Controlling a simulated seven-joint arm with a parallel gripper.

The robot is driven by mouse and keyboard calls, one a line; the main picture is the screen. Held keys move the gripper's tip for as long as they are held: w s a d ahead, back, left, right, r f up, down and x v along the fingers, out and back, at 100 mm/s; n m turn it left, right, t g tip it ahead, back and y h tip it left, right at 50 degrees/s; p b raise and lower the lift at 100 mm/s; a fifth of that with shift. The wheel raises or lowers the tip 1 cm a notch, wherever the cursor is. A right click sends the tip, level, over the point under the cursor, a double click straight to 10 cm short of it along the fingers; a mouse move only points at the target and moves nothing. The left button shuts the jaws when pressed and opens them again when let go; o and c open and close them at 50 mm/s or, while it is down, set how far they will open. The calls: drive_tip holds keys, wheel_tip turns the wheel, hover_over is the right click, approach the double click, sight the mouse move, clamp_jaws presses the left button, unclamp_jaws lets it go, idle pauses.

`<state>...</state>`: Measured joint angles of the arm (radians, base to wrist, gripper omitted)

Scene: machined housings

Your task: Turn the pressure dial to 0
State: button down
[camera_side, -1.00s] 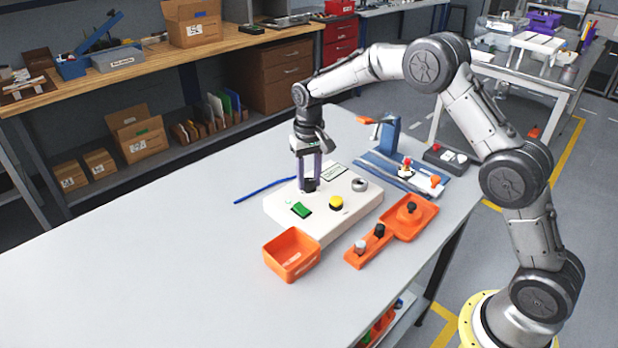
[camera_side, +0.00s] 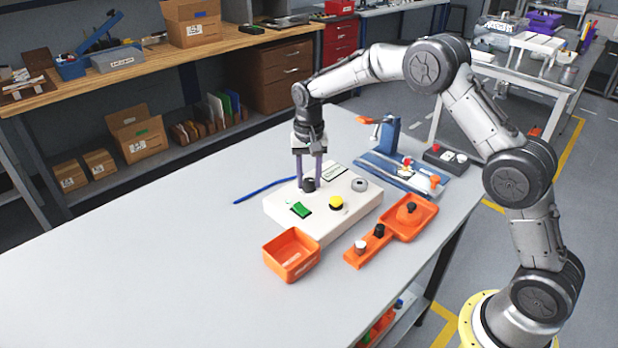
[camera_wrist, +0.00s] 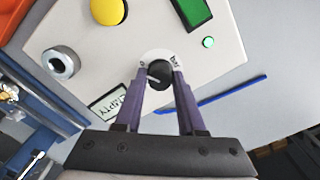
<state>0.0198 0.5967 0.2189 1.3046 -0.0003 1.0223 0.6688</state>
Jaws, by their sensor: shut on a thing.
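The pressure dial is a black knob (camera_side: 308,185) on the top of a white panel box (camera_side: 285,211), near its far left corner. In the wrist view the dial (camera_wrist: 158,76) sits on a round white scale with small black marks, and a pale pointer line on it points toward the left of the picture. My gripper (camera_side: 309,182) points straight down with its purple fingers on either side of the dial. In the wrist view the fingertips (camera_wrist: 159,78) are shut on the dial. Part of the scale is hidden by the fingers.
The box also carries a green rocker switch (camera_side: 301,209), a yellow button (camera_side: 336,203), a grey ring-shaped knob (camera_side: 359,185) and a label plate (camera_side: 334,171). An orange bin (camera_side: 291,255) and an orange tray (camera_side: 410,222) stand in front. A blue strip (camera_side: 264,190) lies behind; the left tabletop is clear.

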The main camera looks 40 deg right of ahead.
sight(309, 180)
drive_tip(key=shift+r, duration=0.1)
drive_tip(key=c, duration=0.5)
unclamp_jaws()
wheel_tip(309, 180, up, 14)
